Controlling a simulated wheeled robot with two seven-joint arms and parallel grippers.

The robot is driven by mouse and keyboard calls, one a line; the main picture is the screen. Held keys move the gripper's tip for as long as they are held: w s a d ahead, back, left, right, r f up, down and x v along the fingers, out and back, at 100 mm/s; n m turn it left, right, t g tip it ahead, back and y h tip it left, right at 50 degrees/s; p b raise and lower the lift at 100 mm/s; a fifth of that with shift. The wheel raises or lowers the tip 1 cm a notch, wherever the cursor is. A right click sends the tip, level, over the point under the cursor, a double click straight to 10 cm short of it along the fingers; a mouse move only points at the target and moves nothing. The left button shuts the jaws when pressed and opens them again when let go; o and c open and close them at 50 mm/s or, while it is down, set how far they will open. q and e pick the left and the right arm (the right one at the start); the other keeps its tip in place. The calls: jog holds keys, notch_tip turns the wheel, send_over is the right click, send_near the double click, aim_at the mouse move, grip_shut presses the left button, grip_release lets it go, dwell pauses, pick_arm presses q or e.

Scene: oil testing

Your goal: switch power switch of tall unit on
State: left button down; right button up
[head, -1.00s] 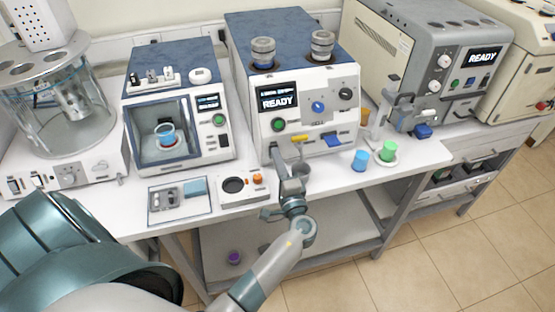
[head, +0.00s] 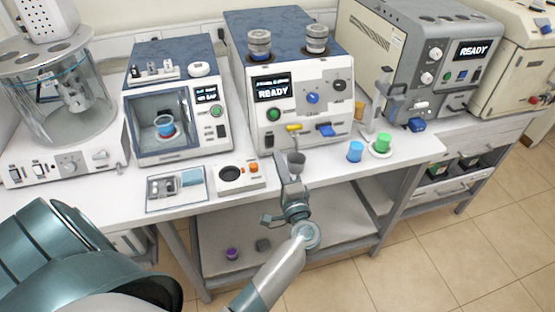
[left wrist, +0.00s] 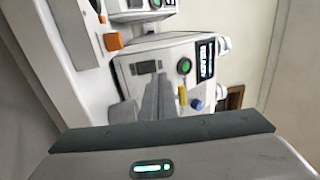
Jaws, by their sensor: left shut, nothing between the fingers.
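The tall unit (head: 300,65) stands in the middle of the bench, with a blue top and a lit display (head: 273,88) reading READY. Its dark rocker power switch (head: 268,142) is low on the left of the front panel; it also shows in the left wrist view (left wrist: 146,67). I cannot tell which way the rocker is tipped. My left gripper (head: 281,158) is shut and empty, just in front of the panel's lower left. In the left wrist view its fingertips (left wrist: 157,78) point at the panel beside the switch; contact is unclear. My right gripper is out of view.
A grey cup (head: 296,163) is close to the gripper. A green button (head: 273,115), yellow lever (head: 294,128) and blue lever (head: 326,131) are near the switch. A small device with an orange knob (head: 253,168) lies left. Blue (head: 355,151) and green (head: 383,142) cups stand right.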

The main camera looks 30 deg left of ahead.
pick_arm(q)
jog(key=s+d+r+b, duration=0.1)
jog(key=s+d+b, duration=0.1)
jog(key=s+d, duration=0.2)
jog(key=shift+s+d+b, duration=0.3)
jog(key=shift+d+b, duration=0.1)
jog(key=shift+d, duration=0.3)
